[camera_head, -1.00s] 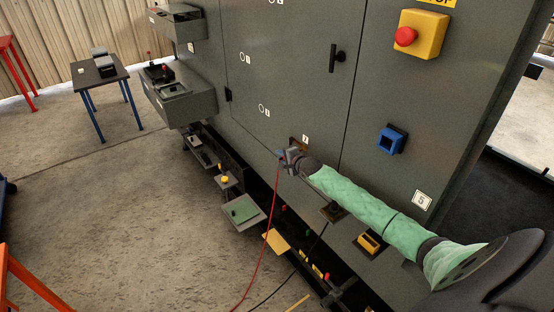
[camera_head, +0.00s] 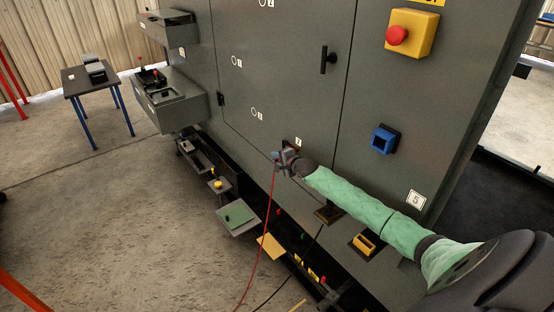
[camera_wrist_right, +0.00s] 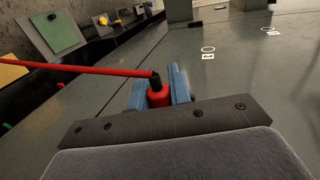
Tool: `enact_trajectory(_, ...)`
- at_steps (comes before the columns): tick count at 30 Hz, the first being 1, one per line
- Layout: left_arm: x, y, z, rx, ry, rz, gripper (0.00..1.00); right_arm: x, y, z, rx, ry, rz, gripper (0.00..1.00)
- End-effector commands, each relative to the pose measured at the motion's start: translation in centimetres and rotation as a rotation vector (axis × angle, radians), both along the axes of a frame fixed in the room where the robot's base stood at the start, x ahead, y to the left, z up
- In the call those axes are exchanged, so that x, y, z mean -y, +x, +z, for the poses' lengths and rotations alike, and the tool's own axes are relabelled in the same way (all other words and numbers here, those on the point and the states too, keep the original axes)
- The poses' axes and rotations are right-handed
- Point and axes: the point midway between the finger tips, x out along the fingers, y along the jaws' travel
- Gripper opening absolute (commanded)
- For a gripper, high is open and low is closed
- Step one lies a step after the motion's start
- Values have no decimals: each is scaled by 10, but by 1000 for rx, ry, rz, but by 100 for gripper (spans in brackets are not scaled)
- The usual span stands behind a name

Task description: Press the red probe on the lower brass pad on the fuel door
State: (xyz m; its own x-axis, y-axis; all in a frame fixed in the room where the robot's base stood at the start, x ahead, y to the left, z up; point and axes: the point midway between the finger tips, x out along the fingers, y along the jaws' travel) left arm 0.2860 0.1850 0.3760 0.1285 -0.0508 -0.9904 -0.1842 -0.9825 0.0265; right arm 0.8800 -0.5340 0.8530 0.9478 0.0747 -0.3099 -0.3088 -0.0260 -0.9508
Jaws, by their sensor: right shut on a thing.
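My right gripper (camera_head: 280,161) is close to the grey cabinet's face, just below and left of a small label. In the right wrist view it is shut on the red probe (camera_wrist_right: 158,97), whose black end and red lead show between the blue fingers (camera_wrist_right: 160,88). The probe's tip is hidden, so I cannot tell whether it touches anything. A grey door panel (camera_head: 285,75) carries pale ring marks, the lower one (camera_head: 253,112) above the gripper. I cannot make out the lower brass pad clearly; the gripper partly covers that spot. My left gripper is not in view.
A red button on a yellow box (camera_head: 397,34), a blue socket (camera_head: 384,139) and a yellow socket (camera_head: 364,242) sit on the cabinet to the right. Grey boxes (camera_head: 180,105) jut out at left. Small shelves (camera_head: 238,217) stand low along the front. The red lead (camera_head: 262,235) hangs down.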

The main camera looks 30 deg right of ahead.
Motion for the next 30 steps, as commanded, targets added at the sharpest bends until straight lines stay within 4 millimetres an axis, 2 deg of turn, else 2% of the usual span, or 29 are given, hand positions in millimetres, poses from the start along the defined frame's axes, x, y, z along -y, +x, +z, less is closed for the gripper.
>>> enact_trajectory(13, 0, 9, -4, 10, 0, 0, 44, 0, -1, -1, 0, 0, 0, 0)
enact_trajectory(30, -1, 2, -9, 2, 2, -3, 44, 0, -1, 0, 0, 0, 0, 0)
